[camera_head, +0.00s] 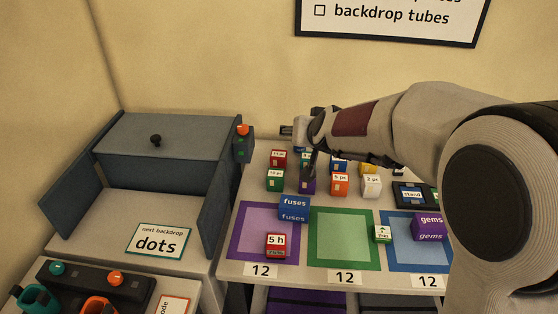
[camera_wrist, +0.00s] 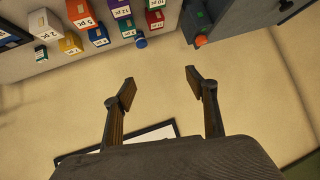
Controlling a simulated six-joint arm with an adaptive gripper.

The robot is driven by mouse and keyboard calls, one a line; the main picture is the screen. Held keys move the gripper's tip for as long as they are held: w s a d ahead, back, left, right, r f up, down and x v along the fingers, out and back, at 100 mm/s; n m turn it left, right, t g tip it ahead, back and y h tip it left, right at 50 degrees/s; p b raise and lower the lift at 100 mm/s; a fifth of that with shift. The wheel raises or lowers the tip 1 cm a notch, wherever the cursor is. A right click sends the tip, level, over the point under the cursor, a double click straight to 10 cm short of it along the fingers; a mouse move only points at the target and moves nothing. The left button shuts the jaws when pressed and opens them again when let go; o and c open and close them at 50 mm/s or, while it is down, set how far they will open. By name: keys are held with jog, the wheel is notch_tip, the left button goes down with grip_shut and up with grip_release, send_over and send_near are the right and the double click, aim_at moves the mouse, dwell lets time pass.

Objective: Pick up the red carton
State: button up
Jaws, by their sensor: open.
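A red carton (camera_head: 278,158) with a white label stands in the back row of small cartons on the table, at the left end. It also shows at the top of the wrist view (camera_wrist: 155,19). A second red box (camera_head: 276,245), labelled "5 h", is on the purple mat. My gripper (camera_head: 297,135) is above the back of the table, near the carton rows, partly hidden by its own wrist in the head view. In the wrist view my gripper (camera_wrist: 159,88) has its fingers apart, with only bare wall between them.
Green (camera_head: 275,181), orange (camera_head: 340,184) and white (camera_head: 371,186) cartons stand close around. A blue "fuses" box (camera_head: 294,209) and a purple "gems" box (camera_head: 429,227) are in front. A grey booth (camera_head: 165,140) with side flaps stands left. The green mat (camera_head: 343,240) is mostly clear.

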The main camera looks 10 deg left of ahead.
jog(key=t, duration=0.1)
send_over(275, 172)
jog(key=s+d, duration=0.3)
jog(key=s, duration=0.1)
notch_tip(275, 172, down, 9)
jog(key=w+a+f+h, duration=0.1)
jog(key=f, duration=0.3)
jog(key=w+a+f+t+h, duration=0.1)
jog(key=f, duration=0.2)
jog(key=w+f+m+h, duration=0.1)
jog(key=w+f, duration=0.1)
jog(key=f, duration=0.2)
jog(key=shift+a+f+t, duration=0.35)
jog(key=shift+a+t, duration=0.05)
jog(key=shift+a+f, duration=0.1)
jog(key=shift+f, duration=0.75)
jog(key=shift+w, duration=0.1)
jog(key=shift+x, duration=1.25)
jog(key=shift+w, duration=0.1)
